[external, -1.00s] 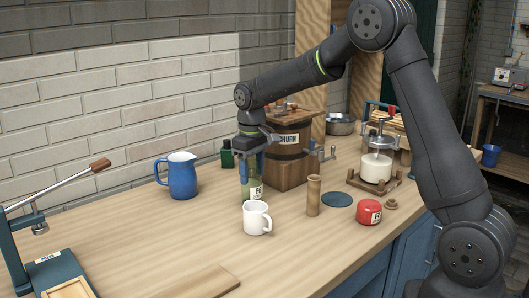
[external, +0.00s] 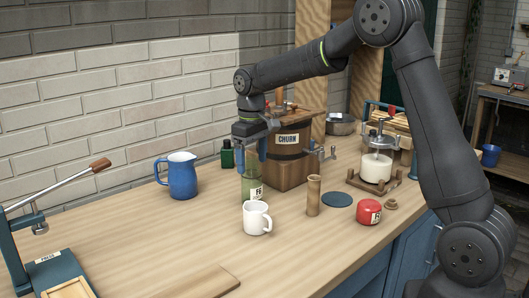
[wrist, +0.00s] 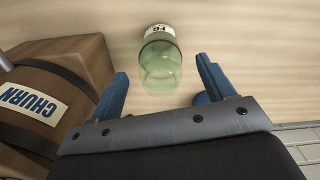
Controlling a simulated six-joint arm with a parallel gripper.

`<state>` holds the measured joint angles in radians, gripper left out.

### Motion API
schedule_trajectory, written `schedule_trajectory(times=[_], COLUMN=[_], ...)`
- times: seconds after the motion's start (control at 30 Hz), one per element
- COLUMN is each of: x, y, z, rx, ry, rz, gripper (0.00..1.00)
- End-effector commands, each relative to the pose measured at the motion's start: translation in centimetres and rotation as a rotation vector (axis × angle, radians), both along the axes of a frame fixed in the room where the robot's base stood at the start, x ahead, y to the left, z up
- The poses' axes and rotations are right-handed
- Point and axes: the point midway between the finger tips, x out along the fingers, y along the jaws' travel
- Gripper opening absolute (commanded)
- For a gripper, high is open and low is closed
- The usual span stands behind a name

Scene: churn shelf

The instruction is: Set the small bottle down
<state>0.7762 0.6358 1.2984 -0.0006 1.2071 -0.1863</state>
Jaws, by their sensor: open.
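The small bottle (external: 252,187) is pale green glass with a white label. It stands upright on the wooden bench, behind the white mug (external: 257,218), which hides part of its base. In the wrist view the bottle (wrist: 160,62) lies ahead of the fingertips, centred between them. My gripper (external: 256,152) is above the bottle, pointing down.
The wooden churn (external: 290,150) stands close to the right of my gripper. A blue jug (external: 181,176) and a dark green bottle (external: 228,154) are to the left. A wooden cylinder (external: 313,196) and red tin (external: 369,212) stand at right.

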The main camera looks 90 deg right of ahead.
Motion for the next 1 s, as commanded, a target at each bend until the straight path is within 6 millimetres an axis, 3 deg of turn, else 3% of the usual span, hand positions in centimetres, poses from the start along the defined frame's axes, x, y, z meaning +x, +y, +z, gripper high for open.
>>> schedule_trajectory(times=[0.2, 0.4, 0.73, 1.0], x=[0.1, 0.0, 0.0, 0.0], y=[0.0, 0.0, 0.0, 0.0], z=[4.9, 7.7, 8.4, 7.7], rx=[-0.002, -0.001, 0.000, 0.001], ry=[-0.002, -0.002, 0.000, 0.001], rz=[0.000, 0.000, 0.000, 0.000], gripper=[0.75, 0.75, 0.75, 0.75])
